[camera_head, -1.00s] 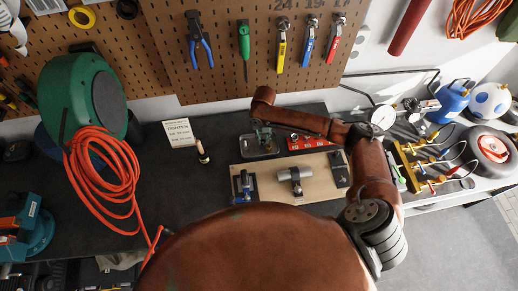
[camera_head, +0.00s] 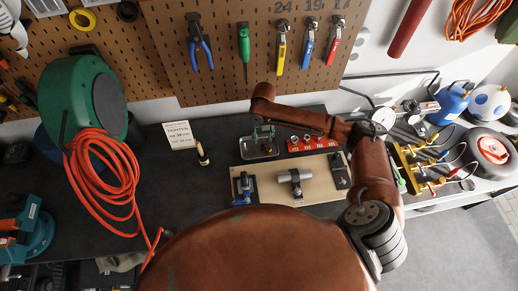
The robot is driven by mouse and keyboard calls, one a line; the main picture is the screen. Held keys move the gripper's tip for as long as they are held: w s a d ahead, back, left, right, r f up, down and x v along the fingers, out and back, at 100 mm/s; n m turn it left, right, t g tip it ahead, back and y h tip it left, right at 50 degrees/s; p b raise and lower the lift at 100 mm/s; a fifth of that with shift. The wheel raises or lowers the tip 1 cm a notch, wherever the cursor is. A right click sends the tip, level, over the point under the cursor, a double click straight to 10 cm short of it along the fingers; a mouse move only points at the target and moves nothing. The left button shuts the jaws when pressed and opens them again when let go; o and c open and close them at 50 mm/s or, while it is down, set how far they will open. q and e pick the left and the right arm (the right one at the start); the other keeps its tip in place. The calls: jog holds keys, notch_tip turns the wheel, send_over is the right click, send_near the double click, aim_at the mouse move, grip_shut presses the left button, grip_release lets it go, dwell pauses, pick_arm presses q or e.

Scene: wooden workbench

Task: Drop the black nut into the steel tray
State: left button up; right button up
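The steel tray (camera_head: 260,153) is a small shallow dish on the dark bench, behind the wooden board. My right gripper (camera_head: 264,134) points down at the tray's back part and overlaps it in the picture. Its fingers are small and partly hidden, so I cannot tell whether they are open or shut. I cannot make out a black nut in the gripper or in the tray. A red holder (camera_head: 322,144) with several metallic round pieces lies right of the tray, partly behind my forearm. My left gripper is not in view.
A sign (camera_head: 180,135) and a small wooden-handled tool (camera_head: 202,153) stand to the left. Brass valves (camera_head: 425,165) are at right.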

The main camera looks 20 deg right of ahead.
notch_tip(320, 180, up, 9)
jog(key=shift+r, duration=0.2)
dwell(0.5)
